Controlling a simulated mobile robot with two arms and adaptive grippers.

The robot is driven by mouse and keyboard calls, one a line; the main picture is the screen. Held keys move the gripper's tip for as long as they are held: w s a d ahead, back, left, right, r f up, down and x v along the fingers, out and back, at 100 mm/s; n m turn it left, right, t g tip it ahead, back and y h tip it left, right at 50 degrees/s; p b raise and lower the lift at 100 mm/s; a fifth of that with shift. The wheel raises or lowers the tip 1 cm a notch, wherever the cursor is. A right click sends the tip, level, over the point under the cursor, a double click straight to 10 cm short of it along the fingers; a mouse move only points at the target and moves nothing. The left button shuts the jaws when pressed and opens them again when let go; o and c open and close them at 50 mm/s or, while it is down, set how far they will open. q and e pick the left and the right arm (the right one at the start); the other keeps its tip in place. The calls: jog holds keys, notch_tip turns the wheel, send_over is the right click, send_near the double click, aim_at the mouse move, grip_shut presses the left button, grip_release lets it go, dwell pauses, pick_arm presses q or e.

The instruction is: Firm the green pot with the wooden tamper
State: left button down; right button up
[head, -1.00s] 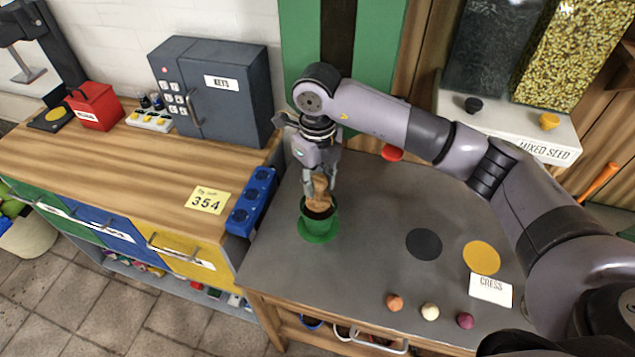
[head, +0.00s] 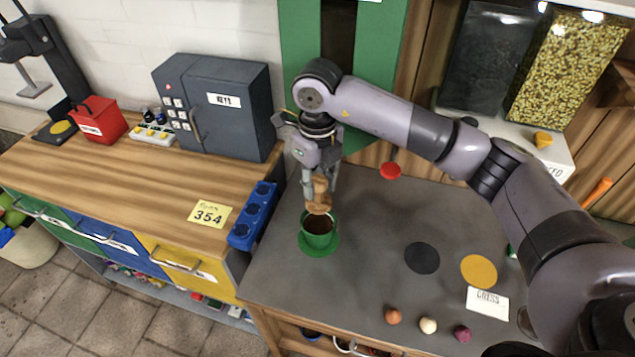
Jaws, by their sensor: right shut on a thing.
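The green pot (head: 318,239) stands upright on a green saucer (head: 306,250) near the left edge of the grey worktop, with dark soil showing inside. My right gripper (head: 320,183) is shut on the wooden tamper (head: 319,204) and points down. The tamper's round foot is just above the far rim of the pot, and most of the soil is uncovered. Whether the foot touches the rim I cannot tell. My left gripper is not in view.
A blue socket block (head: 252,216) is left of the pot on the wooden counter (head: 130,192). A black disc (head: 422,258), a yellow disc (head: 479,271), a CRESS card (head: 487,303) and three small balls (head: 428,325) lie to the right. The worktop between is clear.

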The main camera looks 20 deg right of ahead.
jog(key=shift+r+p, duration=1)
jog(key=shift+r, duration=1.6)
jog(key=shift+s+f, duration=0.1)
jog(key=shift+f, duration=0.05)
